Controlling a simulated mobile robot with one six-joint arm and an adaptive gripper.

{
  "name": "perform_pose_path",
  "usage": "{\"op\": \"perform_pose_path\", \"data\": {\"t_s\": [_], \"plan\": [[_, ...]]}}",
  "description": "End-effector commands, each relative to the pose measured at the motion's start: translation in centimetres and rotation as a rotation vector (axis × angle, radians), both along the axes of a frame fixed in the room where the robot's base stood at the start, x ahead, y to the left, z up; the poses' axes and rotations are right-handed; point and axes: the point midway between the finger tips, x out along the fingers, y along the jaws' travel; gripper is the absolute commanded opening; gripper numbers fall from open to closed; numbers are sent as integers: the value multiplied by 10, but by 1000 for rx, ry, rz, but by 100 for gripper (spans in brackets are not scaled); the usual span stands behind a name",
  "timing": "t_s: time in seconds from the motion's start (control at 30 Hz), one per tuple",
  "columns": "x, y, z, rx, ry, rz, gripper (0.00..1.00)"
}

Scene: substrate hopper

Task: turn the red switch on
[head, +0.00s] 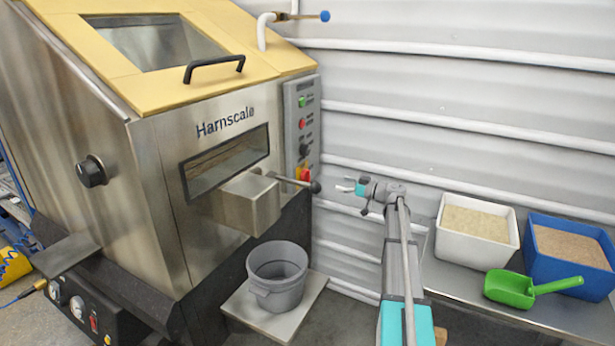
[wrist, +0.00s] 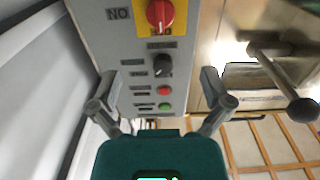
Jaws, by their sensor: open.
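The red switch (wrist: 160,14) is a red rotary knob on a yellow plate, at the top edge of the wrist view. Its grip looks roughly vertical there, and a label (wrist: 118,14) sits beside it. In the head view the switch (head: 304,174) is at the lower end of the grey control panel, partly behind a black ball-ended lever. My gripper (head: 343,184) is open and empty, to the right of the panel and apart from the switch. In the wrist view my gripper's fingers (wrist: 160,92) stand apart, with the panel between and beyond them.
The panel also carries a black knob (wrist: 163,65), a red button (wrist: 164,90) and a green button (wrist: 165,106). The ball-ended lever (head: 315,187) juts out near the switch. A grey bucket (head: 277,290) stands below. White (head: 440,240) and blue (head: 535,275) bins and a green scoop (head: 510,289) are at right.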

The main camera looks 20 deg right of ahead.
Motion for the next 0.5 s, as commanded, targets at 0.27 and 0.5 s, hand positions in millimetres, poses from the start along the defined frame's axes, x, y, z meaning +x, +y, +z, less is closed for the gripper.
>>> {"op": "perform_pose_path", "data": {"t_s": [0.27, 0.5], "plan": [[16, 12, 0, 0, 0, 2, 99], [43, 33, 0, 0, 0, 3, 99]]}}
